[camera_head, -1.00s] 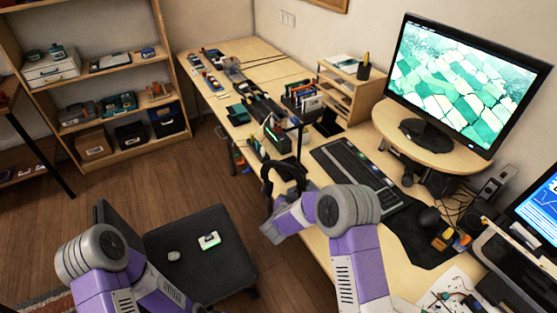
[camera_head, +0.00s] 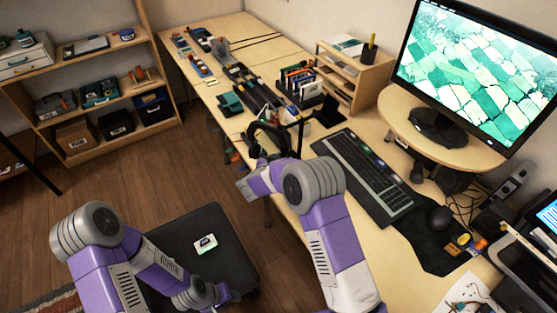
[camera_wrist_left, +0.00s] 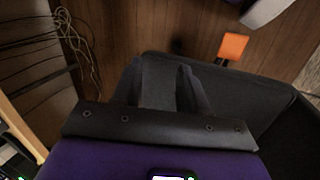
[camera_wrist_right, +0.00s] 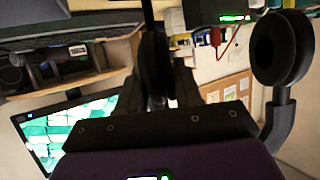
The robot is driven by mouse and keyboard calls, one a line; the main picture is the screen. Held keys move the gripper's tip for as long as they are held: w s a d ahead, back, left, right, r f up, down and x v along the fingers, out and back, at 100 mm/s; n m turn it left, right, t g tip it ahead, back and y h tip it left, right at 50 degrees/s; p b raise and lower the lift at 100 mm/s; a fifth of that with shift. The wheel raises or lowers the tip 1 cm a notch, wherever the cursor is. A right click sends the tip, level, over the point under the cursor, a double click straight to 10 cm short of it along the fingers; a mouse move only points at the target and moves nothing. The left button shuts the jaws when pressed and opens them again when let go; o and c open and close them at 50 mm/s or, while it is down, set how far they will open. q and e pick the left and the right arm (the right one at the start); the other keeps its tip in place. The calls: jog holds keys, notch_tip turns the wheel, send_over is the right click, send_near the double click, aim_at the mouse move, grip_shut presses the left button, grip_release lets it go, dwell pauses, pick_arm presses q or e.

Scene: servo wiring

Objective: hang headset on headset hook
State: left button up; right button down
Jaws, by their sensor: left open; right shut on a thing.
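The black headset (camera_head: 266,138) is at the left edge of the desk in the head view. My right gripper (camera_wrist_right: 157,85) is shut on it; one ear cup (camera_wrist_right: 155,60) is between the fingers in the right wrist view. The other ear cup (camera_wrist_right: 282,48) and a piece of band show at right. In the head view my right forearm hides the fingers. A thin black post with a short arm, seemingly the headset hook (camera_head: 301,128), stands just right of the headset; I cannot tell if they touch. My left gripper (camera_wrist_left: 158,80) is open and empty above the dark chair seat.
The chair (camera_head: 215,220) holds a small white device (camera_head: 205,243). A keyboard (camera_head: 365,175) lies right of the headset. A rack of several colourful items (camera_head: 300,88) stands behind the hook. The monitor (camera_head: 480,70) is at the back right. Wooden floor is free on the left.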

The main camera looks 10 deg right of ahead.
jog(key=w+d+f+b, duration=0.2)
jog(key=w+d+b, duration=0.1)
jog(key=d, duration=0.5)
jog(key=shift+w+d, duration=0.2)
jog(key=shift+d, duration=0.2)
dwell(0.6)
dwell(0.6)
jog(key=c, duration=0.7)
grip_release()
